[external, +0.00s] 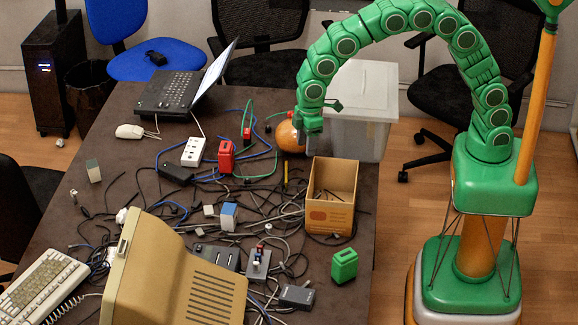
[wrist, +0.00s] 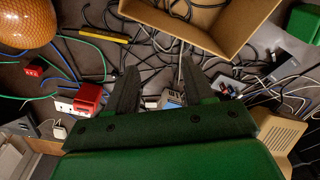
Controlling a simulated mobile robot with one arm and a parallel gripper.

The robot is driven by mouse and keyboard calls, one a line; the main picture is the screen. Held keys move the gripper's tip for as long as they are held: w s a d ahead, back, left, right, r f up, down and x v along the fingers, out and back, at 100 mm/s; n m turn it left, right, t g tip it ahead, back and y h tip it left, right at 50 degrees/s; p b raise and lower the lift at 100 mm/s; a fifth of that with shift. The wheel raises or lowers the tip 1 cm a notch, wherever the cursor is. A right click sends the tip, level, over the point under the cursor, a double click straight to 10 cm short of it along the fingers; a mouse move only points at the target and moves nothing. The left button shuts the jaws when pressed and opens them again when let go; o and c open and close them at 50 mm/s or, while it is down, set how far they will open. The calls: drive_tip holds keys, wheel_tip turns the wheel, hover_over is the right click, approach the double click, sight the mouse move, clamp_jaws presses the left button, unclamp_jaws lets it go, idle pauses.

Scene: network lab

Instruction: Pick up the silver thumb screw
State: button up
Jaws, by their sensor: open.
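My gripper (external: 306,140) hangs at the table's far right part, beside an orange ball and in front of a translucent bin. Its two dark fingers are apart, and the wrist view shows them too (wrist: 159,88). Nothing is held between them. I cannot make out the silver thumb screw with certainty in either view. A tiny metallic-looking piece (external: 74,196) stands near the table's left edge, too small to identify. Cables and my gripper's own body hide parts of the tabletop.
Tangled cables cover the dark table (external: 120,105). The translucent bin (external: 362,105) is behind my gripper.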

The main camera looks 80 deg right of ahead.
sight(269, 227)
drive_tip(key=shift+w+a+f+n+t+y, duration=0.1)
drive_tip(key=shift+w+a+f+n, duration=0.3)
drive_tip(key=shift+w+a+f, duration=2.2)
drive_tip(key=shift+w+a+f+n+t+y, duration=0.1)
drive_tip(key=shift+w+a+f+n, duration=0.35)
drive_tip(key=shift+a+f, duration=2.5)
drive_tip(key=shift+w+a+f+n+t+y, duration=0.1)
drive_tip(key=shift+w+a+f+n, duration=0.25)
drive_tip(key=shift+w+a+f, duration=2.55)
drive_tip(key=s+d+f, duration=0.2)
drive_tip(key=d+f, duration=0.1)
drive_tip(key=shift+s+d, duration=0.3)
drive_tip(key=shift+s, duration=0.05)
clamp_jaws()
